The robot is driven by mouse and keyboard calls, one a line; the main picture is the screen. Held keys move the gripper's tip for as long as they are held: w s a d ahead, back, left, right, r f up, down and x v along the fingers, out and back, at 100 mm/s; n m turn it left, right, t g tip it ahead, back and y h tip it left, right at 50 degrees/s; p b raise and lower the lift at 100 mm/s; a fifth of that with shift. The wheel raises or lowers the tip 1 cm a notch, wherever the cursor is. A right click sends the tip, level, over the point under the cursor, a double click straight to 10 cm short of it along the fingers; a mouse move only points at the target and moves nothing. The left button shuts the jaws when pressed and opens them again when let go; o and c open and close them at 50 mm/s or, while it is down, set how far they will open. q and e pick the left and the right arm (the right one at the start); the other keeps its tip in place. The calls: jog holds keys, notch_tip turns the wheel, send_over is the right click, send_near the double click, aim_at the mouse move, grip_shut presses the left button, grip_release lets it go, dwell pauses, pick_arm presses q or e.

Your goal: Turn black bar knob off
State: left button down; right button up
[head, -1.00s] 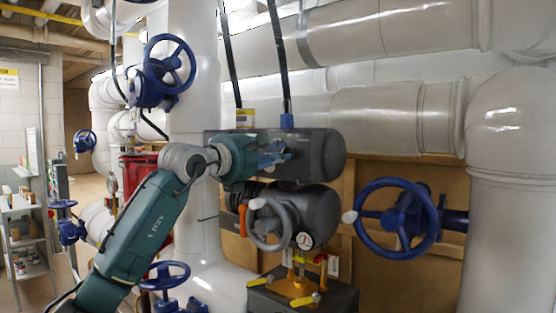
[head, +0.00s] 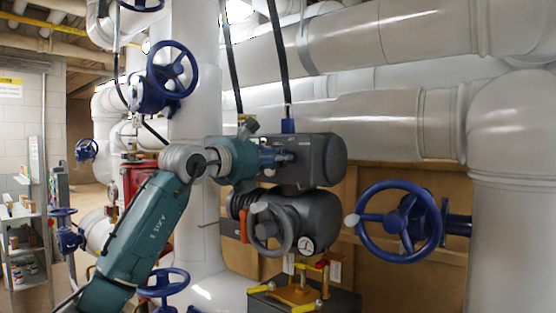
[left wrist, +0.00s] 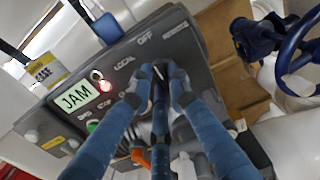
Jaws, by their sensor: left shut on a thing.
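The dark grey actuator box (head: 322,160) faces me mid-picture in the head view. Its control panel (left wrist: 185,36) fills the upper part of the left wrist view, with a "JAM" display and "LOCAL", "OFF" and "STOP" labels. My left gripper (head: 283,157) is at the panel. In the left wrist view its blue fingers (left wrist: 159,82) are closed on the black bar knob (left wrist: 158,71), below the "LOCAL" and "OFF" labels. The fingers hide most of the knob; a thin light line shows on it. I cannot tell its exact setting. My right gripper is not in view.
A red light (left wrist: 105,86) and a green button (left wrist: 92,126) sit left of the fingers. Below the box are a grey handwheel (head: 270,228) and a gauge (head: 306,244). A blue valve wheel (head: 398,222) is at right. Large white pipes surround the box.

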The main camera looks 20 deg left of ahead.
pick_arm(q)
jog(key=shift+r, duration=0.1)
jog(key=c, duration=1.6)
grip_release()
jog(key=shift+c, duration=0.2)
jog(key=v, duration=1.2)
